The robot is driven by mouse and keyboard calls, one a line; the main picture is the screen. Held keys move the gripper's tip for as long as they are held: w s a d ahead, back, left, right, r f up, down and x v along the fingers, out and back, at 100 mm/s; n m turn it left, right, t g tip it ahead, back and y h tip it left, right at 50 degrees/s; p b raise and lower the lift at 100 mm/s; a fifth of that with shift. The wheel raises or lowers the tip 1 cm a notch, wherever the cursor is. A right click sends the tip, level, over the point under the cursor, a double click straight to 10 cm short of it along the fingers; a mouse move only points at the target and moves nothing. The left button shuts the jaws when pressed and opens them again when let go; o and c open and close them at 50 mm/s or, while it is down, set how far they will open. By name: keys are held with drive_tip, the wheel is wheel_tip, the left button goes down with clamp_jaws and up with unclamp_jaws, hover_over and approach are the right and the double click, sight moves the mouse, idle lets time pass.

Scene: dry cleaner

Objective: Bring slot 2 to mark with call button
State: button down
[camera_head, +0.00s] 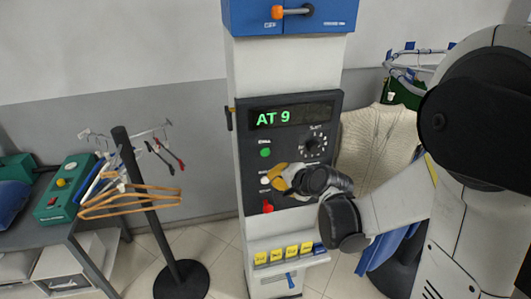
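A white column (249,68) carries a dark control panel (246,133). Its display (290,115) reads "AT 9" in green. Below it are a green button (265,152) at the left and a round dial (313,145) with marks around it at the right. A red button or switch (267,207) sits at the panel's lower left. My gripper (276,179) is in front of the panel's lower middle, below the green button, and hides part of the controls there. Its fingers are small and partly hidden, so I cannot tell their opening or any contact. The call button and mark cannot be identified.
A blue box (290,18) with an orange-tipped lever tops the column. Yellow tags line a white ledge (318,259) below the panel. A black stand (145,205) with hangers and a green-boxed table (62,192) are left. A cream knit garment (372,142) hangs behind my arm.

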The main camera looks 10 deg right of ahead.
approach(262, 159)
wheel_tip(262, 159, down, 4)
drive_tip(key=w+a, duration=0.1)
drive_tip(key=w, duration=0.1)
drive_tip(key=shift+w+a+r, duration=0.1)
drive_tip(key=shift+w, duration=0.3)
drive_tip(key=shift+w+a+r, duration=0.15)
drive_tip(key=shift+w, duration=0.3)
drive_tip(key=shift+w, duration=0.1)
idle(0.6)
drive_tip(key=shift+w, duration=0.35)
drive_tip(key=shift+w+b, duration=0.3)
drive_tip(key=shift+w, duration=0.1)
idle(0.7)
drive_tip(key=shift+s, duration=0.85)
drive_tip(key=shift+s+b, duration=0.45)
drive_tip(key=shift+s, duration=2.05)
